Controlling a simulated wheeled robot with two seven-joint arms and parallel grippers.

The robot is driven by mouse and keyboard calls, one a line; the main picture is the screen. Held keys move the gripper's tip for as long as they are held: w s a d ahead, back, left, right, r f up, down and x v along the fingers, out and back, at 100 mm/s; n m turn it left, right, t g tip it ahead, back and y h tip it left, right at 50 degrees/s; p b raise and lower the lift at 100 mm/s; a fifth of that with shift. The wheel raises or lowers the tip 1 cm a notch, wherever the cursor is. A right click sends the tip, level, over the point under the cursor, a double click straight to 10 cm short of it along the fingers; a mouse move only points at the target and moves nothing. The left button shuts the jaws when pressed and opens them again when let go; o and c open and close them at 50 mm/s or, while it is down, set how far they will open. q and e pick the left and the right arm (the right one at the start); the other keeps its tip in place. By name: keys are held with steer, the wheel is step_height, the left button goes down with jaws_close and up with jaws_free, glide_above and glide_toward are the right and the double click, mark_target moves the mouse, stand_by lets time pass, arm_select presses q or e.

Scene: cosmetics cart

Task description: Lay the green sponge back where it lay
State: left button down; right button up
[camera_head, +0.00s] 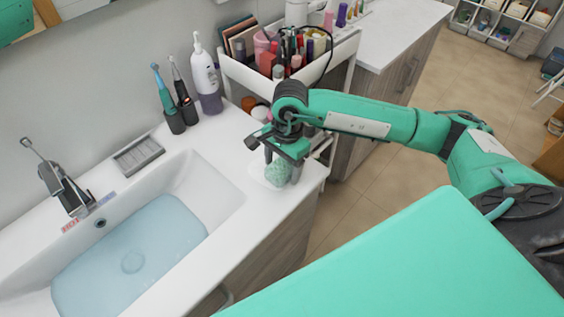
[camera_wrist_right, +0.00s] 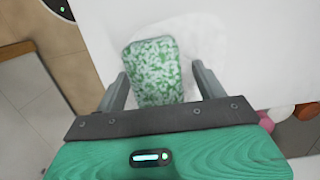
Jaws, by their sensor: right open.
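The green sponge (camera_head: 278,173) lies at the right end of the white sink counter (camera_head: 236,128), on what looks like a pale, shallow dish or wet patch. In the right wrist view the sponge (camera_wrist_right: 152,70) is speckled green and white and sits between my two fingers. My right gripper (camera_head: 282,170) is over the counter with its fingers pointing down around the sponge. In the wrist view the right gripper (camera_wrist_right: 162,88) is open, with a gap on the right side of the sponge and a narrower one on the left. My left gripper is not in view.
The water-filled basin (camera_head: 215,190) is left of the gripper. The cosmetics cart (camera_head: 238,75) stands close behind my right arm. The counter's front edge is near.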

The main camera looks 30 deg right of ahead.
mark_target(286, 164)
step_height(286, 164, up, 2)
steer(key=shift+d+r+b, duration=0.1)
steer(key=shift+d+b, duration=0.05)
steer(key=shift+b, duration=0.35)
steer(key=r, duration=0.2)
steer(key=d+r+b, duration=0.1)
steer(key=r, duration=0.1)
steer(key=shift+s+r, duration=0.1)
steer(key=shift+s, duration=0.1)
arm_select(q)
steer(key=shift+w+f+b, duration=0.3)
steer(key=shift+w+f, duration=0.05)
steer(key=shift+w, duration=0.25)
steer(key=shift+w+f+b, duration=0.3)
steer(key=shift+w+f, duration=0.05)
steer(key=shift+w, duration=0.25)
arm_select(e)
step_height(286, 164, up, 8)
steer(key=d, duration=0.1)
steer(key=shift+f, duration=0.25)
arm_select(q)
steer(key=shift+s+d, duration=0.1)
arm_select(e)
steer(key=shift+f, duration=0.1)
